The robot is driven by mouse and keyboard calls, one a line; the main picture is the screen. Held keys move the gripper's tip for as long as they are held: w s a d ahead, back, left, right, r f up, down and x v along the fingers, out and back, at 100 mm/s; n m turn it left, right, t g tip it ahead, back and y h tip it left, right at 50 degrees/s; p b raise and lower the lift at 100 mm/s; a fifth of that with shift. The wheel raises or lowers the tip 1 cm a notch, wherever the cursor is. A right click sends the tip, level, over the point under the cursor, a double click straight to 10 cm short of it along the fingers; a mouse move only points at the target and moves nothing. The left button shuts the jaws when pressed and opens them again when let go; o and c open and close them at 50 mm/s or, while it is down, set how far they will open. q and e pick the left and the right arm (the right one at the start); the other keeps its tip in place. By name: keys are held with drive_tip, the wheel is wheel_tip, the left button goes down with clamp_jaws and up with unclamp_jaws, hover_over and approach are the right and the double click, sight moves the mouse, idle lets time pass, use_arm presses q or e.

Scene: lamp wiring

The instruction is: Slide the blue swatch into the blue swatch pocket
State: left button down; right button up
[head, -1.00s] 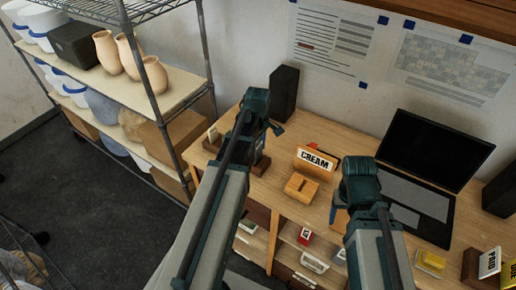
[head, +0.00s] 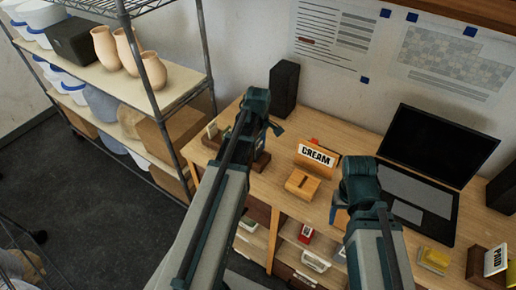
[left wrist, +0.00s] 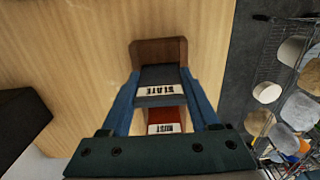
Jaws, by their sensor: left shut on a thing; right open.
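My left gripper (head: 266,128) is over the left part of the desk. In the left wrist view its two blue fingers (left wrist: 160,78) close on a dark slate-coloured piece labelled SLATE (left wrist: 160,76). A red piece labelled RUST (left wrist: 166,118) lies just below it in that view. A dark brown wooden holder (left wrist: 158,50) is just beyond the fingertips; whether the slate piece touches it I cannot tell. A light wooden slotted block (head: 301,184) stands before a CREAM sign (head: 317,156). My right gripper (head: 340,205) is open over the desk's front. I cannot make out a plainly blue swatch or blue pocket.
A black laptop (head: 432,150) stands on the right of the desk and a dark speaker (head: 284,88) at the back. A PAID sign (head: 497,259) is at lower right. A metal shelf (head: 170,95) rises on the left.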

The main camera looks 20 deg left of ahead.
use_arm(q)
drive_tip(key=shift+f+b, duration=0.5)
drive_tip(key=shift+f, duration=0.05)
use_arm(e)
drive_tip(key=shift+f, duration=0.6)
use_arm(q)
drive_tip(key=shift+c, duration=0.2)
unclamp_jaws()
wheel_tip(320, 180, up, 14)
drive_tip(key=p, duration=1.4)
use_arm(e)
wheel_tip(320, 180, up, 14)
use_arm(q)
drive_tip(key=shift+f, duration=0.1)
